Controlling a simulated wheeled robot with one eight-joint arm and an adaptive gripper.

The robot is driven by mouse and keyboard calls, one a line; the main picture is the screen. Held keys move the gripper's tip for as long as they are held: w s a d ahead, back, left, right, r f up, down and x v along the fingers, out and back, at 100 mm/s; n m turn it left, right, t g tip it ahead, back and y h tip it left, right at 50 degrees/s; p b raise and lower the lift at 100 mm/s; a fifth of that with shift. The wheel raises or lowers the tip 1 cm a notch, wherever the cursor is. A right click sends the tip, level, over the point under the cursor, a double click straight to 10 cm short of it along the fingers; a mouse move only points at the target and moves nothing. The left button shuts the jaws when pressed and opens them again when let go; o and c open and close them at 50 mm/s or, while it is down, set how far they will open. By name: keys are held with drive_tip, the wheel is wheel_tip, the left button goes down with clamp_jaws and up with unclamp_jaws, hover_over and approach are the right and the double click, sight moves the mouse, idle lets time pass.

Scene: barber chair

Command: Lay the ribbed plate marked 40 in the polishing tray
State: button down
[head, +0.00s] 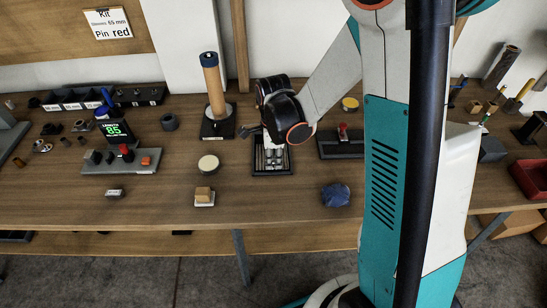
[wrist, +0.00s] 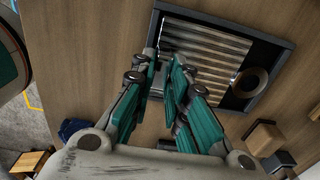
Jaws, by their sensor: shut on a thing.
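The polishing tray (head: 271,173) is a dark rectangular frame at the middle of the bench. It also shows in the wrist view (wrist: 235,23). A shiny ribbed plate (wrist: 207,45) shows within the tray's frame; I cannot tell whether it rests fully on the tray floor. No 40 mark is readable. My gripper (wrist: 164,58) is at the plate's near left edge, its fingers close together and shut on it. In the head view my gripper (head: 273,150) points down over the tray, and the wrist hides part of it.
A round pale disc (head: 208,162) and a small wooden-topped block (head: 204,195) lie left of the tray. A post with a tan cylinder (head: 212,85) stands behind left. A blue cloth-like lump (head: 335,195) lies front right. A dark fixture (head: 341,145) stands right.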

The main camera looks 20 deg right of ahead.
drive_tip(key=c, duration=1.5)
unclamp_jaws()
drive_tip(key=shift+r, duration=0.1)
wheel_tip(320, 180, up, 12)
drive_tip(key=shift+s+f, duration=0.1)
